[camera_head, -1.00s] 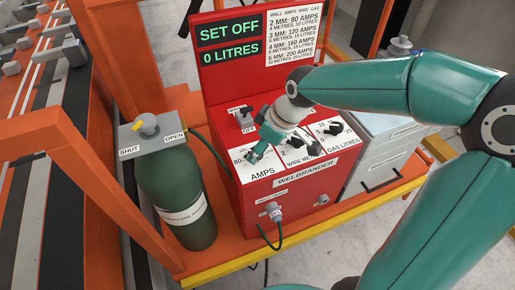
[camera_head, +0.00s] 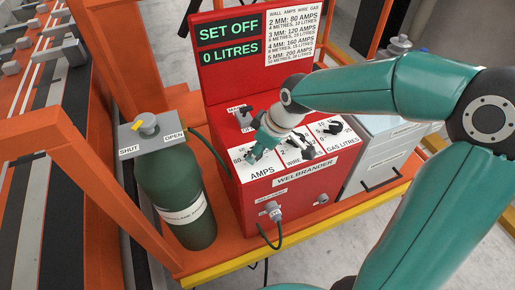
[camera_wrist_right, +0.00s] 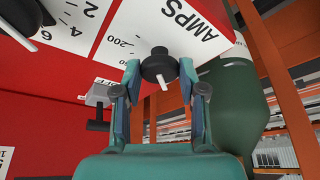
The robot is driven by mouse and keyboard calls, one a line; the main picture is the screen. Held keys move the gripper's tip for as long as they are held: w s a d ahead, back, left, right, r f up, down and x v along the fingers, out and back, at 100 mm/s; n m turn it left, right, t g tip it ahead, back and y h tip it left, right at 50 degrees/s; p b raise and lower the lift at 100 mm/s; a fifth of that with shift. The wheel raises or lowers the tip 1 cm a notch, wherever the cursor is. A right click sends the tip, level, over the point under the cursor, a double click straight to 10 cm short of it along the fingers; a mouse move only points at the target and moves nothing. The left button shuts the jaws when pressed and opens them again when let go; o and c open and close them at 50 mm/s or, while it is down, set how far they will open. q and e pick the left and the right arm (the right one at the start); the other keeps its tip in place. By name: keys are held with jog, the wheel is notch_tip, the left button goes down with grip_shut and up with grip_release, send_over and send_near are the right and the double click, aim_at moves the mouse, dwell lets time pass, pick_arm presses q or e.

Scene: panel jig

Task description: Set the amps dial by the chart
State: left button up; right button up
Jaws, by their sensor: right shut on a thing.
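The red welder's amps panel (camera_head: 262,172) is at its front left corner. My right gripper (camera_head: 253,154) is over it and hides the dial in the head view. The chart (camera_head: 290,35) pairs 2 mm with 80 amps, 3 mm with 120, 4 mm with 160 and 5 mm with 200. My left gripper is not in view.
The display (camera_head: 230,42) reads SET OFF and 0 LITRES. The wire dial (camera_head: 300,150) and gas dial (camera_head: 334,128) are right of the gripper. A main switch (camera_head: 243,118) is behind it. A green gas bottle (camera_head: 176,190) stands close on the left.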

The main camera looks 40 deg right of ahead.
jog(key=m+b, duration=0.1)
jog(key=b, duration=0.1)
jog(key=m+h+b, duration=0.1)
jog(key=m+b, duration=0.1)
jog(key=shift+a+f+m+t, duration=0.15)
jog(key=shift+f+m+t, duration=0.05)
jog(key=shift+m+t, duration=0.1)
jog(key=shift+r+m+h+b, duration=0.2)
jog(key=shift+m+h+b, duration=0.2)
jog(key=shift+m+h, duration=0.15)
jog(key=o, duration=1.1)
jog(key=v, duration=1.2)
